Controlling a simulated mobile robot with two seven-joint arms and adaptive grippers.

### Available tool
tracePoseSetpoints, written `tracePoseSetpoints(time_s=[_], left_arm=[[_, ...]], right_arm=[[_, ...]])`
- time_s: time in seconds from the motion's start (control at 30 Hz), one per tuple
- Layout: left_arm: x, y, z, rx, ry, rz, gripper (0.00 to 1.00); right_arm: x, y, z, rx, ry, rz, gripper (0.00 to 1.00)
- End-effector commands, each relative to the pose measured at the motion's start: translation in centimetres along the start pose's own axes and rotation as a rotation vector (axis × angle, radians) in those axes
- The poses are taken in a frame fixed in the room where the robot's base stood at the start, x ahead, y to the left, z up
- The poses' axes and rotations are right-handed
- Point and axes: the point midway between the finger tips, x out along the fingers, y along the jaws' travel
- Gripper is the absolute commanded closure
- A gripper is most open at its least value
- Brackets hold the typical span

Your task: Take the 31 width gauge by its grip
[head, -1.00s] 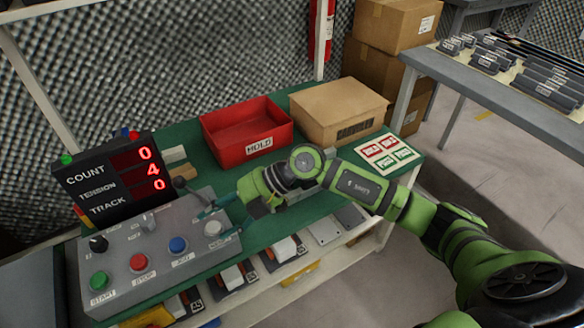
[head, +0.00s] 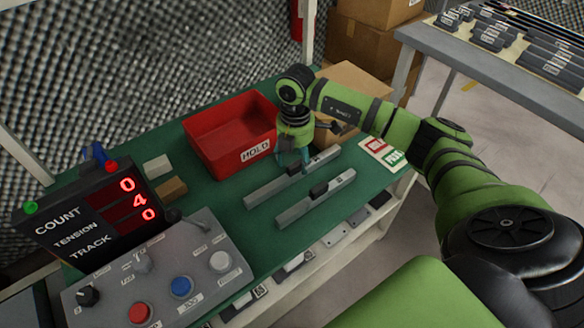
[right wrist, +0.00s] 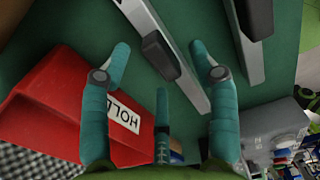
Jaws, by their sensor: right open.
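Two grey bar gauges lie side by side on the green bench, each with a black grip at its middle. The rear gauge (head: 262,189) is nearer the red bin, and the front gauge (head: 291,214) is nearer the bench edge. I cannot read a width on either. My right gripper (head: 292,163) points down at the rear gauge's grip. In the right wrist view, my open fingers (right wrist: 160,72) are spread about the rear gauge's black grip (right wrist: 158,50), with nothing held. The front gauge (right wrist: 246,50) lies to the right there. My left gripper is out of view.
The red HOLD bin (head: 215,143) stands close behind the gauges. A cardboard box (head: 352,78) is behind my right arm. A control panel (head: 165,275) with buttons and a counter display (head: 90,211) are at the left. Red and green cards (head: 383,152) lie at right.

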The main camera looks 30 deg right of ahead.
Motion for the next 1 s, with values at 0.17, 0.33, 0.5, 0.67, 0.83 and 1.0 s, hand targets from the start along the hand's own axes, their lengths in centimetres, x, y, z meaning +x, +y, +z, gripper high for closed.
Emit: tracePoseSetpoints(time_s=[0.17, 0.33, 0.5, 0.67, 0.83, 1.0], left_arm=[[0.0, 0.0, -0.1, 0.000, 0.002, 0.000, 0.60], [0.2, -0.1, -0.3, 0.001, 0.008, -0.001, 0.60], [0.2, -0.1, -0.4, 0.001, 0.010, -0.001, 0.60], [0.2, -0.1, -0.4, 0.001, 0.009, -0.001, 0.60], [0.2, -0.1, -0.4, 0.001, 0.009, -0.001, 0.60], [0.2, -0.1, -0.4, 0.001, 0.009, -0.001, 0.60]], right_arm=[[2.7, 0.3, -0.1, -0.001, 0.002, -0.003, 0.39], [4.7, 0.4, 0.0, -0.003, 0.001, -0.001, 0.39], [5.1, 0.5, -0.1, -0.004, 0.002, 0.002, 0.39], [5.0, 0.5, -0.1, -0.004, 0.002, 0.001, 0.55], [5.0, 0.5, -0.1, -0.003, 0.002, 0.001, 1.00], [5.0, 0.5, 0.0, -0.003, 0.002, 0.002, 1.00]])
